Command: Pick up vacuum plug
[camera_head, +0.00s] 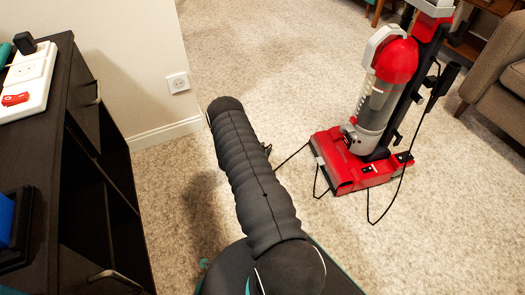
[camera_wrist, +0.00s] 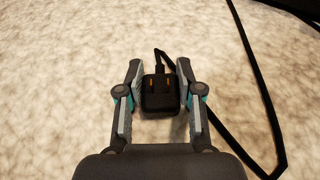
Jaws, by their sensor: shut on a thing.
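The vacuum plug (camera_wrist: 160,98) is a small black block with two metal prongs facing the camera in the wrist view. Its cord leaves from its far side. My gripper (camera_wrist: 159,78) is shut on the plug, with one finger on each side, above the beige carpet. In the head view my arm hides most of the gripper and plug; only a small dark part shows beside the arm. The red and grey upright vacuum (camera_head: 366,130) stands on the carpet at the right, with its black cord running toward my gripper.
A white wall outlet (camera_head: 178,82) is on the wall at left. A dark cabinet (camera_head: 95,140) on the left holds a white power strip (camera_head: 32,72) with a black plug in it. An armchair (camera_head: 497,85) stands at far right. Slack cord (camera_wrist: 262,85) lies right of the gripper.

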